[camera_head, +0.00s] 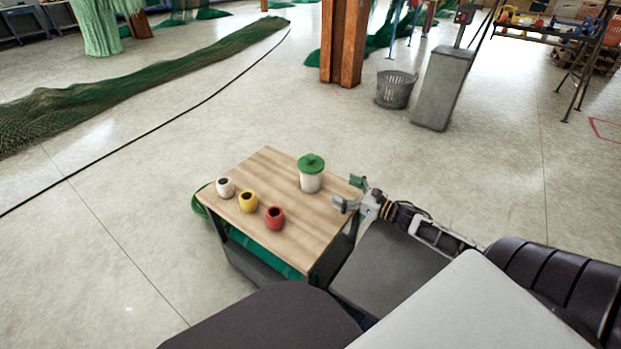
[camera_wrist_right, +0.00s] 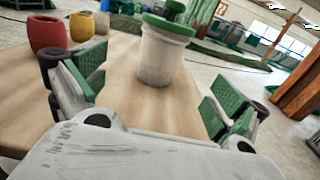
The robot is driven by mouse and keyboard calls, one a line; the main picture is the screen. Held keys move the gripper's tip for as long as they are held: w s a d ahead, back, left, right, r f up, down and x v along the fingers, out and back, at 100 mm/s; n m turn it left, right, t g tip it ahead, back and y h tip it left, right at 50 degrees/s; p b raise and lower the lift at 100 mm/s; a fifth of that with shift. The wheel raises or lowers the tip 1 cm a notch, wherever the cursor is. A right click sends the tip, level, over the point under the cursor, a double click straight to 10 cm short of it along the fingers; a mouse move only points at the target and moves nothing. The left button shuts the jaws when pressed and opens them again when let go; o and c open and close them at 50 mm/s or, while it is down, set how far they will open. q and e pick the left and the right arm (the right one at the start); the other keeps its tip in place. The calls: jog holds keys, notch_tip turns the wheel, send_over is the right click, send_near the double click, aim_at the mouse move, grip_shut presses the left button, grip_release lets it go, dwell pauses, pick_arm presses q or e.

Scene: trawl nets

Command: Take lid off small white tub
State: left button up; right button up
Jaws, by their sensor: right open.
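A small white tub (camera_head: 311,182) with a green lid (camera_head: 311,162) on it stands upright at the back right of the wooden table. The lid has a knob on top. My left gripper is not in either view.
White (camera_head: 226,188), yellow (camera_head: 248,202) and red (camera_head: 275,217) pots stand along the left and front of the table (camera_head: 268,165). A grey basket (camera_head: 395,89) and brown post (camera_head: 343,45) stand on the floor behind. The table is bare around the tub.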

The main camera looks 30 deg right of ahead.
aim_at(320, 178)
jog(key=shift+w, duration=0.1)
jog(key=shift+b+x, duration=0.7)
jog(key=shift+x, duration=1.05)
jog(key=shift+b+x, duration=0.85)
jog(key=shift+x, duration=1.55)
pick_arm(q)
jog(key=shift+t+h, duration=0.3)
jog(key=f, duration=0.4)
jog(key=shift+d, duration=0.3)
pick_arm(e)
jog(key=shift+w, duration=0.1)
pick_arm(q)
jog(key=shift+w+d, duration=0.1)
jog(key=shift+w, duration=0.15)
pick_arm(e)
jog(key=shift+w, duration=0.1)
jog(key=shift+b+x, duration=0.85)
jog(key=shift+x, duration=0.2)
jog(key=shift+b+x, duration=0.5)
jog(key=shift+x, duration=0.4)
jog(key=shift+w+a+f, duration=0.1)
jog(key=shift+w+f, duration=0.05)
jog(key=shift+w, duration=0.35)
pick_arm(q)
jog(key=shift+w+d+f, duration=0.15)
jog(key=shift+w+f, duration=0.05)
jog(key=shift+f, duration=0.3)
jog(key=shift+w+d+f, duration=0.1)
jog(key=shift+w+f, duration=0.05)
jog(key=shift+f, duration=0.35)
